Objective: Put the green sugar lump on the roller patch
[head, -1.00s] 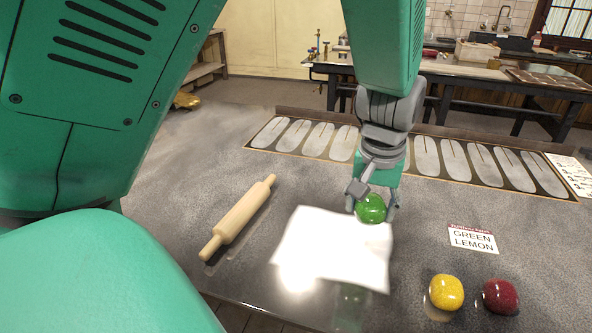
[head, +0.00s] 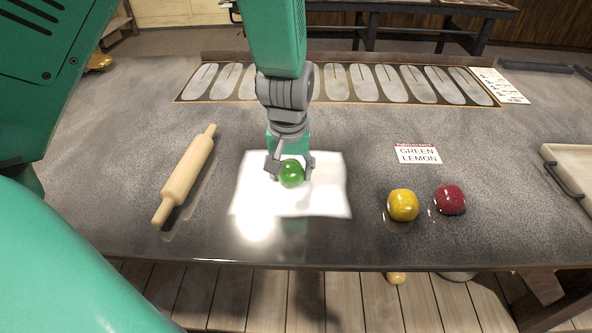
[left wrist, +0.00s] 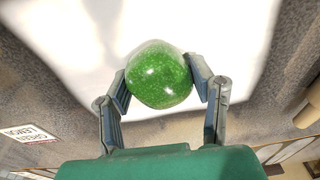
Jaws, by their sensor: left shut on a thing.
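The green sugar lump (head: 291,173) is round and glossy. My left gripper (head: 290,168) is shut on it, with one finger on each side. In the left wrist view the lump (left wrist: 159,75) sits between the fingertips (left wrist: 162,80), with white behind it. A white, slightly wavy sheet (head: 325,195) lies on the grey table, and the lump is over its middle. I cannot tell whether the lump touches the sheet. A wooden rolling pin (head: 186,175) lies to the left of the sheet. No other marked patch shows beside the pin. My right gripper is not in view.
A yellow lump (head: 403,205) and a dark red lump (head: 450,199) lie to the right of the sheet. Behind them is a GREEN LEMON card (head: 418,155). A tray (head: 572,165) stands at the right edge. A long patterned panel (head: 335,84) runs along the back.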

